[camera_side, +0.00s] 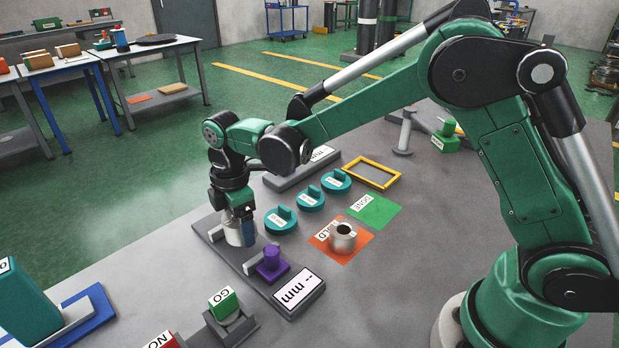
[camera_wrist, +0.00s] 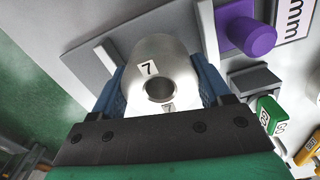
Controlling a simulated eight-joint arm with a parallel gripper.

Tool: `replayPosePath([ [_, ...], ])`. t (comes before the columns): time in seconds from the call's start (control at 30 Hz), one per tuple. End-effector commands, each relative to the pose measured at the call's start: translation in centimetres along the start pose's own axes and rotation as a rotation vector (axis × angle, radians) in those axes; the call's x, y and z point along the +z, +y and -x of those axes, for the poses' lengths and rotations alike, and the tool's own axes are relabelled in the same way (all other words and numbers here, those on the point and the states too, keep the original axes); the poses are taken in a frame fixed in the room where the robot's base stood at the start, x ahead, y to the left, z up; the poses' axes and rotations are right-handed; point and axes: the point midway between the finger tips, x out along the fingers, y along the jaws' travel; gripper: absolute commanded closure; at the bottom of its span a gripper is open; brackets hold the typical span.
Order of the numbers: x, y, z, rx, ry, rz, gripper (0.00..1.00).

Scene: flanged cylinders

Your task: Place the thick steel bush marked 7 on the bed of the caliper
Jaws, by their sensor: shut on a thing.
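The steel bush marked 7 (camera_wrist: 152,62) is a thick silvery cylinder with a central hole. My gripper (camera_wrist: 160,88) is shut on it, with a blue finger on each side. In the side view my gripper (camera_side: 240,212) points down and the bush (camera_side: 233,236) shows below and beside the fingers. The caliper (camera_side: 280,284) has a grey bed, upright grey jaws, a purple knob (camera_side: 271,262) and a display reading "-- mm". The bush is at the bed's far left part, beside the jaw. I cannot tell whether it touches the bed.
Another steel flanged cylinder (camera_side: 343,239) stands on the orange HOLD card (camera_side: 322,246). A green DONE card (camera_side: 376,211) lies beside it. Several teal labelled pieces (camera_side: 311,198) stand behind the caliper. A green GO block (camera_side: 223,303) is in front.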

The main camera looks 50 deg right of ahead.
Motion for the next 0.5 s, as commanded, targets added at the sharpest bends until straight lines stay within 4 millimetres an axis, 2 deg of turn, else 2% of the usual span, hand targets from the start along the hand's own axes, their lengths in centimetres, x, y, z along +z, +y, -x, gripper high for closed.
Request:
replayPosePath([
  [0.5, 0.01, -0.01, -1.04, 0.000, 0.000, 0.000, 1.00],
])
